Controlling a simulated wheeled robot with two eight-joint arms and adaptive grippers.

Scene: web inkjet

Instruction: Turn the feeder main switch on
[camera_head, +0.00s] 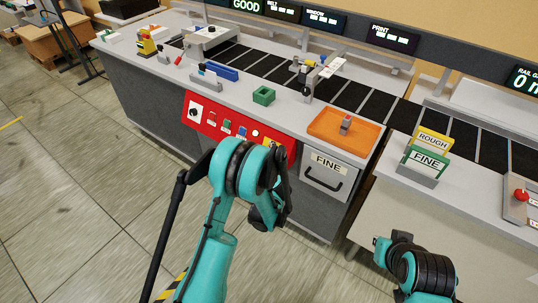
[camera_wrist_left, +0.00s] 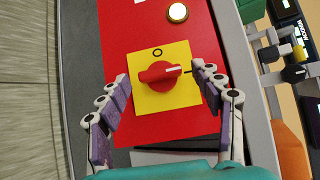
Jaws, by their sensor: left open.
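The feeder main switch is a red rotary knob (camera_wrist_left: 152,76) on a yellow plate (camera_wrist_left: 165,99) in the left wrist view. The white mark on its handle points right, towards a dark line on the plate; an "O" is printed above the knob. In the head view the yellow plate is mostly hidden behind my left arm, at the right end of the red panel (camera_head: 220,121). My left gripper (camera_wrist_left: 161,78) is open, with one finger on each side of the knob. Contact with the knob cannot be told.
A round pale-yellow lamp (camera_wrist_left: 178,12) sits beside the plate and looks lit. A FINE drawer (camera_head: 322,175) is right of the panel. An orange tray (camera_head: 330,134) and a green block (camera_head: 263,96) are on the counter above.

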